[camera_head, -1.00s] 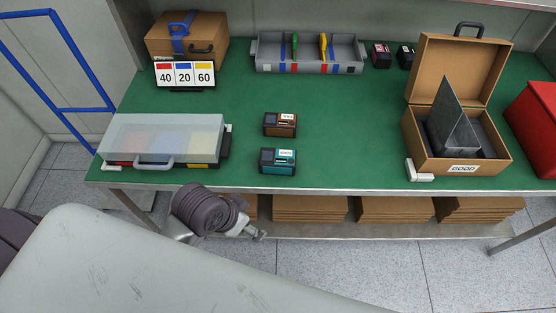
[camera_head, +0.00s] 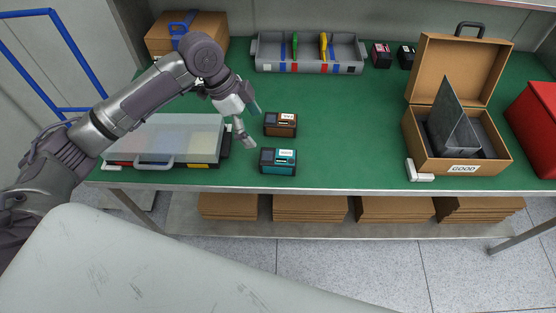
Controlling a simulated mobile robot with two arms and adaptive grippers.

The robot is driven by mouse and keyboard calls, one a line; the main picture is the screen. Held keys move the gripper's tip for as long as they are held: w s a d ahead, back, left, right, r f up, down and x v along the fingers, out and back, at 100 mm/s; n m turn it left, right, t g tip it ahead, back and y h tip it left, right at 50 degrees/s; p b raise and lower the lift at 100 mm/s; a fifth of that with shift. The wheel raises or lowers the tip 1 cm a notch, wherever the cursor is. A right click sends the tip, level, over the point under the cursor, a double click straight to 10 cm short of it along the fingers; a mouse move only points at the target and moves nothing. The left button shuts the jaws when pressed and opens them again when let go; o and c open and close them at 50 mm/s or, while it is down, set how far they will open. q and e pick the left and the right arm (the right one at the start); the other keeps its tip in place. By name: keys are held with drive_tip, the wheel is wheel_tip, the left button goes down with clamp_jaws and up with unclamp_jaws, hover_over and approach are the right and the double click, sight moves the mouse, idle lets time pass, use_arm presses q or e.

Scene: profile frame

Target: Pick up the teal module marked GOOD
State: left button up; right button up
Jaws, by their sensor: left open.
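The teal module (camera_head: 278,168) sits upright on the green table near its front edge. It has a white label on top whose print is too small to read for sure. A brown module (camera_head: 280,130) with a similar label sits just behind it. My left gripper (camera_head: 251,125) is open and empty, above the table, up and to the left of the teal module and beside the brown one, apart from both. My right gripper is not in view.
A lidded clear case (camera_head: 160,128) stands left of the modules, under my left arm. An open brown box (camera_head: 463,168) marked GOOD, with a dark divider, stands at right. A grey tray (camera_head: 342,68) and dark modules (camera_head: 381,55) stand behind. The table's middle (camera_head: 350,130) is clear.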

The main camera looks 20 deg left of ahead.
use_arm(q)
hover_over(278, 156)
drive_tip(key=s+a, duration=0.1)
drive_tip(key=a, duration=0.2)
drive_tip(key=f, duration=0.3)
drive_tip(key=f+p, duration=0.1)
drive_tip(key=f, duration=0.3)
drive_tip(key=shift+s+d+f, duration=0.1)
drive_tip(key=shift+s+d, duration=0.1)
drive_tip(key=x, duration=0.1)
drive_tip(key=p+x, duration=0.1)
drive_tip(key=x, duration=0.2)
drive_tip(key=shift+w+d+f, duration=0.25)
drive_tip(key=shift+w+d, duration=0.05)
drive_tip(key=shift+w, duration=0.15)
drive_tip(key=shift+d+f, duration=0.1)
drive_tip(key=shift+f, duration=0.25)
drive_tip(key=shift+f, duration=0.25)
drive_tip(key=c, duration=1.4)
drive_tip(key=shift+r, duration=0.1)
